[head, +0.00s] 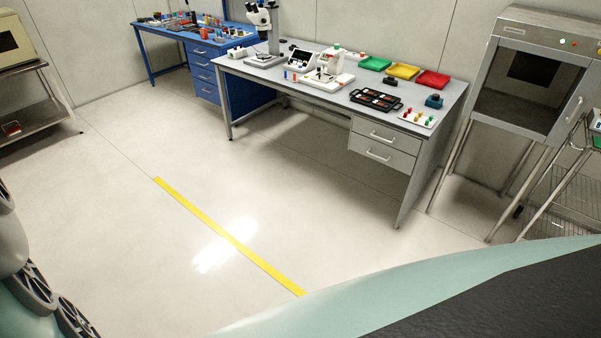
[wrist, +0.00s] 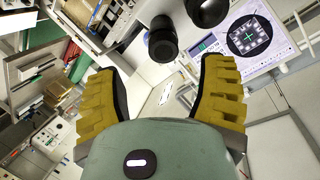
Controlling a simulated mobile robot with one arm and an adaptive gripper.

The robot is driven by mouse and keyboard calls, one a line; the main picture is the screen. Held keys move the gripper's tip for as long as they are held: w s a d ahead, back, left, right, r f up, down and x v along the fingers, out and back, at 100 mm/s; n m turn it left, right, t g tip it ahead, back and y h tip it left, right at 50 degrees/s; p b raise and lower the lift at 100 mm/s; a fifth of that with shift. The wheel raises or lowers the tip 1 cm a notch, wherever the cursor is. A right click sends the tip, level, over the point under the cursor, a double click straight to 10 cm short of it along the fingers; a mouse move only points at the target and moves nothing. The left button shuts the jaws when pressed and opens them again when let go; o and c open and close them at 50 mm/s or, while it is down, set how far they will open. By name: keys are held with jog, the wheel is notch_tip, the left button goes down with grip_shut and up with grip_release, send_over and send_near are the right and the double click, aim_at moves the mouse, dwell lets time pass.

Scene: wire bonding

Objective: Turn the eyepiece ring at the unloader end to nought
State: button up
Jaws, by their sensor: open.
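In the wrist view, two black eyepieces hang at the top: one (wrist: 163,42) near the middle and one (wrist: 207,10) to its right, cut off by the top edge. I cannot read any scale or mark on their rings, nor tell which is at the unloader end. My gripper (wrist: 161,75) has yellow ribbed fingers spread wide, with nothing between them. The nearer eyepiece shows beyond the gap between the fingers, apart from both. The head view shows a microscope (head: 262,18) on the grey bench; I cannot tell whether it carries these eyepieces. My gripper is not in the head view.
A screen with a crosshair picture (wrist: 249,36) stands right of the eyepieces in the wrist view. In the head view, the grey bench (head: 300,87) holds trays and small devices. A steel cabinet (head: 530,80) stands right. The floor (head: 130,240) around the yellow line is clear.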

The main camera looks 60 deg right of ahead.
jog(key=x, duration=0.7)
jog(key=shift+s+a+f, duration=0.15)
jog(key=shift+a, duration=0.15)
jog(key=shift+a+r+p, duration=0.1)
jog(key=shift+r+p, duration=0.25)
jog(key=shift+p, duration=0.65)
jog(key=shift+r+m+p, duration=0.15)
jog(key=shift+m+p, duration=0.15)
jog(key=shift+p, duration=0.9)
jog(key=a+p, duration=0.1)
jog(key=p, duration=0.2)
jog(key=shift+r+p, duration=0.2)
jog(key=shift+p, duration=0.85)
jog(key=shift+p, duration=1.05)
